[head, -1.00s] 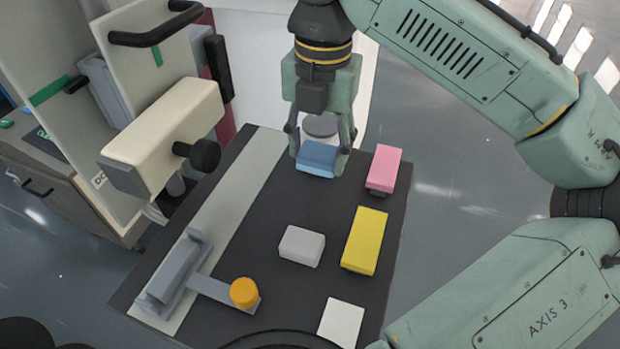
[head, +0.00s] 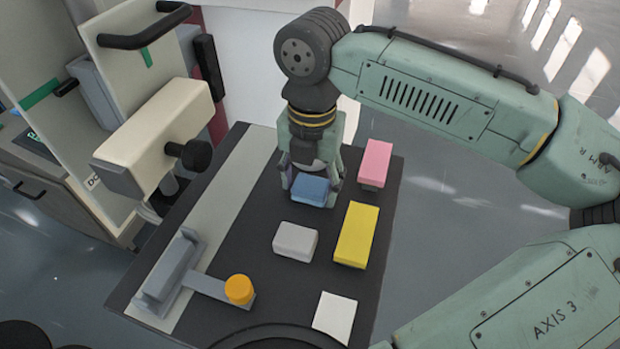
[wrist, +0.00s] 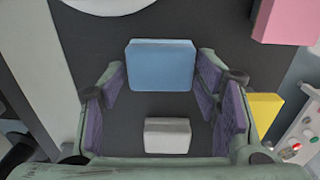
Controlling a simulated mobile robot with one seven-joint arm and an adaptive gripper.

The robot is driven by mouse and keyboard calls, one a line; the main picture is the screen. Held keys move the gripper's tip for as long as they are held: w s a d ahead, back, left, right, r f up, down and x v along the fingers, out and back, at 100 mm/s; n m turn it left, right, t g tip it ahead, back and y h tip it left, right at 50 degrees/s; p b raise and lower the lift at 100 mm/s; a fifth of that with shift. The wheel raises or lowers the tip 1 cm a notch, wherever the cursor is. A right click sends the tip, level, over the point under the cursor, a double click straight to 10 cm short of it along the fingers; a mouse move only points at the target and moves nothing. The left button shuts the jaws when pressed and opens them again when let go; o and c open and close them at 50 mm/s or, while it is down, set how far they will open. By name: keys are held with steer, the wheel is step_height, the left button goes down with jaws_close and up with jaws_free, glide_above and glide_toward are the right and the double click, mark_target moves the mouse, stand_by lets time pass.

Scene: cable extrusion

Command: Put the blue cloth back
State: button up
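The blue cloth (head: 311,190), a folded block-like piece, is between the fingers of my gripper (head: 312,186) in the head view. The gripper points down over the dark mat (head: 240,226). The cloth looks larger than the white block in the wrist view, so it seems held above the mat; the exact height cannot be told.
A white block (head: 295,241), yellow block (head: 355,235) and pink block (head: 375,163) are nearby. A grey stand (head: 172,275) with an orange knob (head: 238,289) and a flat white square (head: 335,317) lie in front. A cream machine part (head: 155,130) juts in at left.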

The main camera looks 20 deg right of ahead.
mark_target(312, 186)
steer(key=shift+o, duration=1)
steer(key=shift+r, duration=0.1)
step_height(312, 186, up, 12)
steer(key=shift+b, duration=0.45)
